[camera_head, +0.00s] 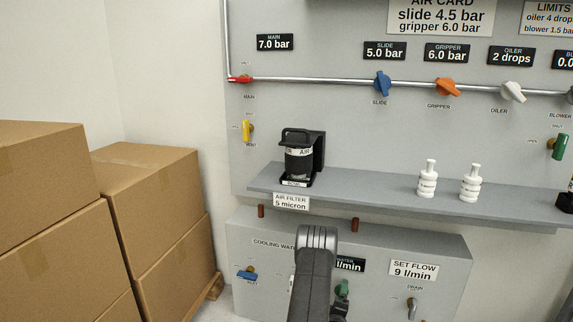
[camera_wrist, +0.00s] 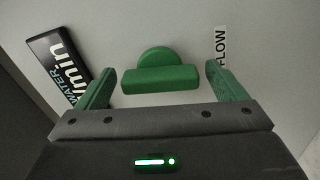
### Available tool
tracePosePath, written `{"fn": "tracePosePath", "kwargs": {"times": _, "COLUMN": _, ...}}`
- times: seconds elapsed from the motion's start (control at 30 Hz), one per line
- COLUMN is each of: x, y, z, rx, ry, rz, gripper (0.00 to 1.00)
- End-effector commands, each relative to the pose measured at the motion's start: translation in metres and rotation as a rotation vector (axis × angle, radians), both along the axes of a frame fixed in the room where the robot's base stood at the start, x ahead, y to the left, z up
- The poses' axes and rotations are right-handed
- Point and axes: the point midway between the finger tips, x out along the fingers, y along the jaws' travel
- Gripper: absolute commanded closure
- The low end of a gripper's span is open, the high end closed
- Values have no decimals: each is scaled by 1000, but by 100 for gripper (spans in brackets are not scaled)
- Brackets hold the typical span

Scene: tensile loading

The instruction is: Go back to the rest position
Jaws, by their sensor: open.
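My gripper (camera_wrist: 163,72) is open in the wrist view, with one green finger on each side of a green valve handle (camera_wrist: 160,78). The fingers stand apart from the handle, with gaps on both sides, and nothing is held. In the head view my dark arm reaches up in front of the lower cooling water panel (camera_head: 440,250) and hides part of it. A green handle (camera_head: 342,288) shows just right of my arm there.
A grey shelf (camera_head: 370,198) juts out above the panel, carrying a black air filter (camera_head: 299,160) and two white oiler-like bottles (camera_head: 428,180). Cardboard boxes (camera_head: 150,200) stand at the left. Wall valves include a blue slide knob (camera_head: 382,83) and an orange gripper knob (camera_head: 447,87).

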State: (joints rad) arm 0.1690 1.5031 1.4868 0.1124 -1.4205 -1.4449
Motion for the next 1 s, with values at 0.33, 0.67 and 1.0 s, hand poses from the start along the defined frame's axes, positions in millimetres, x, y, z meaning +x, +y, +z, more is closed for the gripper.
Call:
{"fn": "tracePosePath", "kwargs": {"times": 0.33, "x": -48, "y": 14, "z": 1, "rx": -12, "ry": 11, "rz": 1, "gripper": 9}}
{"fn": "tracePosePath", "kwargs": {"times": 0.67, "x": -112, "y": 32, "z": 0, "rx": -12, "ry": 13, "rz": 0, "gripper": 9}}
{"fn": "tracePosePath", "kwargs": {"times": 1.0, "x": -87, "y": 25, "z": -2, "rx": -14, "ry": -1, "rz": -2, "gripper": 9}}
